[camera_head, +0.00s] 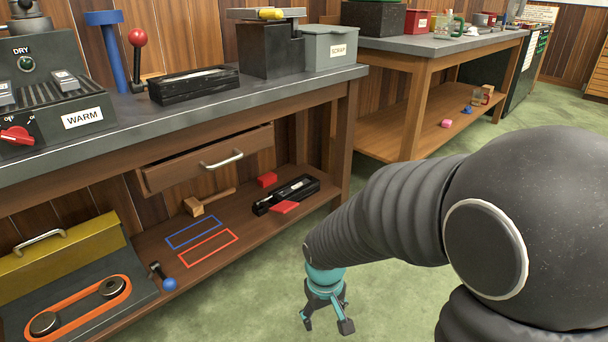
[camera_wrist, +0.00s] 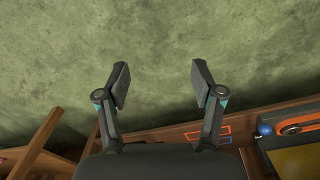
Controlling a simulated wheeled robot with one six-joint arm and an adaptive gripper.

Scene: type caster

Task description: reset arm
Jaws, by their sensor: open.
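My gripper (camera_head: 326,324) hangs at the end of my arm over the green floor, in front of the workbench. It points downward, open and empty. In the wrist view its two fingers (camera_wrist: 158,88) stand wide apart with only the floor between them. My dark arm fills the right side of the head view.
The near workbench (camera_head: 345,73) has a lower shelf with a blue outline (camera_head: 194,232), a red outline (camera_head: 209,248), a mallet (camera_head: 205,203) and a black tool holder (camera_head: 287,194). Its drawer (camera_head: 215,160) looks partly open. A second bench (camera_head: 440,46) stands behind. Green floor is clear around my gripper.

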